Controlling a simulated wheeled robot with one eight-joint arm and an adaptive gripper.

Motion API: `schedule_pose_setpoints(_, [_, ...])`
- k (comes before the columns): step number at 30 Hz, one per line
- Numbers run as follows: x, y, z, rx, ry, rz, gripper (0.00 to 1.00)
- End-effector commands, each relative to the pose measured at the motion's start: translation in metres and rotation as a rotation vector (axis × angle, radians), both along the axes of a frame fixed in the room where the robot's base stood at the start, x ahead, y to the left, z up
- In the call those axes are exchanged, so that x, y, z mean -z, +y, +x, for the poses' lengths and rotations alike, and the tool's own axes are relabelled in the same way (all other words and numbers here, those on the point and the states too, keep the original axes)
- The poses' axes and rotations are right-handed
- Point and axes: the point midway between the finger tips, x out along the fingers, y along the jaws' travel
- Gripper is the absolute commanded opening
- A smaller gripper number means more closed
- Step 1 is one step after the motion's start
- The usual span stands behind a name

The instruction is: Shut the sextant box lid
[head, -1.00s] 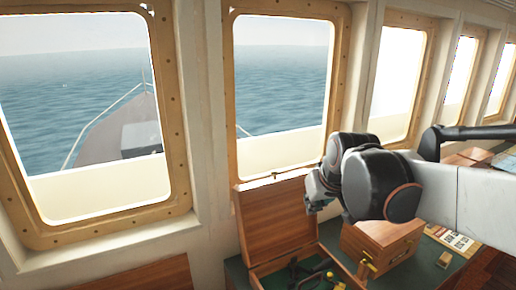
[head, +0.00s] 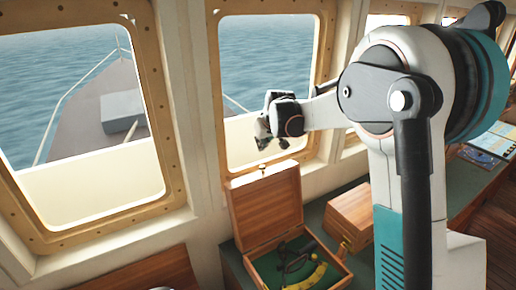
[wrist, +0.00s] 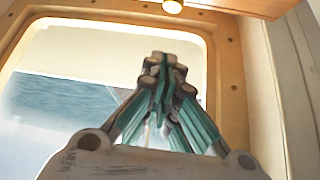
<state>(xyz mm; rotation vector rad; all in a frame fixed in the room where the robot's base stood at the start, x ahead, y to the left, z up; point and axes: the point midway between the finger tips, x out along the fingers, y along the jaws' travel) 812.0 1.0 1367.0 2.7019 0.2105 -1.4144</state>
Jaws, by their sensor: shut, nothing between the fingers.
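The sextant box (head: 338,268) sits on the green counter with its wooden lid (head: 268,208) standing open and upright at the back, near the window wall. The sextant (head: 318,272), dark with a brass-coloured arc, lies in the green-lined box. A brass knob (head: 262,168) is at the lid's top edge. My gripper (head: 264,140) appears above the lid, before the window, and looks apart from it. In the wrist view the closed fingers (wrist: 163,65) hold nothing. The lid's edge (wrist: 225,5) and the brass knob (wrist: 172,6) show at the top, apart from the fingers.
A closed wooden box (head: 350,210) stands just right of the sextant box, partly behind my arm. The green counter (head: 235,265) runs along the windows. A disc and papers (head: 485,155) lie farther right. The window frame (head: 322,100) is behind my gripper.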

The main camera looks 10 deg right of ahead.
Motion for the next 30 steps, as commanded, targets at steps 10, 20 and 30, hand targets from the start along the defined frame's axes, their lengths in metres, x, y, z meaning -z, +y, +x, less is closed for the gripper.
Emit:
schedule_pose_setpoints(10, [0.043,0.005,0.030,-0.001,0.000,0.001,0.00])
schedule_pose_setpoints(20, [0.079,0.009,0.054,0.001,0.000,0.001,0.00])
schedule_pose_setpoints(30, [0.074,0.002,0.016,0.000,0.000,0.000,0.00])
